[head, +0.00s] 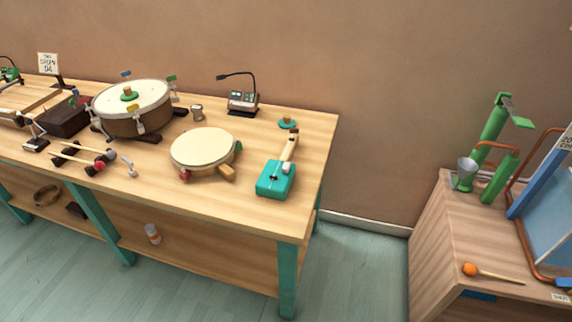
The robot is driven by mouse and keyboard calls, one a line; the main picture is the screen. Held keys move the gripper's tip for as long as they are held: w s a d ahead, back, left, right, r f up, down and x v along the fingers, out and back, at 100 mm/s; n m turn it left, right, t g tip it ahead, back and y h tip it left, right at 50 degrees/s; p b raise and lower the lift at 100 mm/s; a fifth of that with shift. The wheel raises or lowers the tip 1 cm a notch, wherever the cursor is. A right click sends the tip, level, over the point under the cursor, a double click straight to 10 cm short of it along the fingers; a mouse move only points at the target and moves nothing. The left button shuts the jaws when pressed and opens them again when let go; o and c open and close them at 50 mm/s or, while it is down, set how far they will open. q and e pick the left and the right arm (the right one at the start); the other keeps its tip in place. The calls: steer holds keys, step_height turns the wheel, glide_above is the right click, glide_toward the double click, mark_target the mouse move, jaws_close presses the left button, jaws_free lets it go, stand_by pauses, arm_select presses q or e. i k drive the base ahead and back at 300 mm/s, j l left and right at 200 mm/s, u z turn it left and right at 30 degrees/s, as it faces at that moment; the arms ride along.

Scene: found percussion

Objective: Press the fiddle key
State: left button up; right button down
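A teal box (275,179) with a wooden neck (290,148) lies near the right end of the long wooden table; it looks like a small box fiddle. A light grey piece (287,168) sits where the neck meets the box. I cannot tell which part is the fiddle key at this size. Neither of my grippers shows in the head view, so nothing of mine is seen near the box.
A round pale drum (203,149) lies left of the teal box, with a larger drum (132,107) beyond. A small console with a bent microphone (242,98) stands behind. A side cabinet (440,240) stands right, across a floor gap.

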mark_target(286, 166)
steer(key=i+j+z, duration=0.1)
steer(key=z, duration=0.35)
steer(key=j+z, duration=0.3)
steer(key=z, duration=0.2)
steer(key=i+j+z, duration=0.2)
steer(key=j, duration=0.65)
steer(key=j+z, duration=0.2)
steer(key=j, duration=0.65)
